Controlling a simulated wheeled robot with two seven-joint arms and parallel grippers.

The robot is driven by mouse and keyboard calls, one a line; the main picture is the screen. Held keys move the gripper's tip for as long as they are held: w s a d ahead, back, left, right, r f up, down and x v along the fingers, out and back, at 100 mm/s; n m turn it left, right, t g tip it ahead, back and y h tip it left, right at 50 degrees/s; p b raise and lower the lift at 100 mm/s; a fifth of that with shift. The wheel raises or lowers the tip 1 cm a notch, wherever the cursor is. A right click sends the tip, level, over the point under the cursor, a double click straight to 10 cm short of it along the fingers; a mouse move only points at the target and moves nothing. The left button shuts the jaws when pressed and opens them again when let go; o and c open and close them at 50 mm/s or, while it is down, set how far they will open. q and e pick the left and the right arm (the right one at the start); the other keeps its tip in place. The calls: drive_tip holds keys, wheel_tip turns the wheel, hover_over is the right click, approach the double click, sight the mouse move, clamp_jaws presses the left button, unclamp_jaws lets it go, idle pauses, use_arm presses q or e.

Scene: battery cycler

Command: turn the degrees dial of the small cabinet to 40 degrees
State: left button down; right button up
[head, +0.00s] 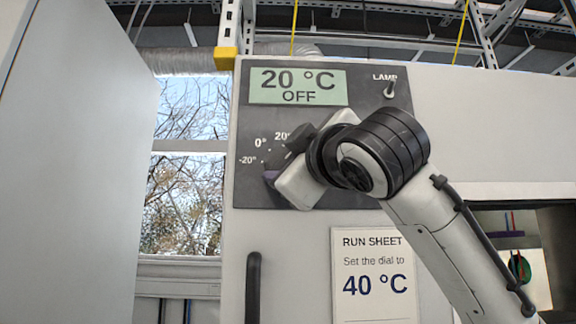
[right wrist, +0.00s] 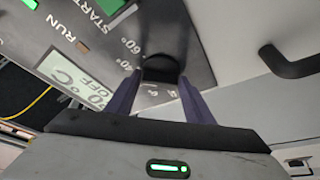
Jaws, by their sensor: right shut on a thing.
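The small cabinet (head: 300,235) has a dark panel (head: 355,125) with a display (head: 297,86) reading "20 °C OFF". My right gripper (head: 283,160) is at the panel's lower part and covers the degrees dial and much of its scale in the head view. The marks -20°, 0° and 20° show beside it. In the right wrist view the black dial (right wrist: 160,68) sits between the two purple fingers, which are shut on it. The 40° and 60° marks show near it there. I cannot read the dial's pointer. My left gripper is not in view.
A lamp switch (head: 389,89) is at the panel's upper right. A run sheet (head: 374,275) below reads "Set the dial to 40 °C". A black handle (head: 253,287) stands out at the lower left. Green START and RUN controls (right wrist: 109,7) show in the wrist view.

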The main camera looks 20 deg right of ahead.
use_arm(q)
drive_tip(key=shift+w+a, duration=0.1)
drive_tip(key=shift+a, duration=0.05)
use_arm(e)
drive_tip(key=o, duration=0.9)
drive_tip(key=shift+o, duration=0.2)
use_arm(q)
drive_tip(key=b, duration=0.1)
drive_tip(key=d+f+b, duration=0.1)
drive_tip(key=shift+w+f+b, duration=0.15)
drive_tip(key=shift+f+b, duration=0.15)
drive_tip(key=shift+b, duration=0.05)
use_arm(e)
drive_tip(key=v, duration=1)
drive_tip(key=shift+s, duration=0.15)
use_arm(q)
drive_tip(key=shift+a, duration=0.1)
use_arm(e)
drive_tip(key=shift+a+f, duration=0.1)
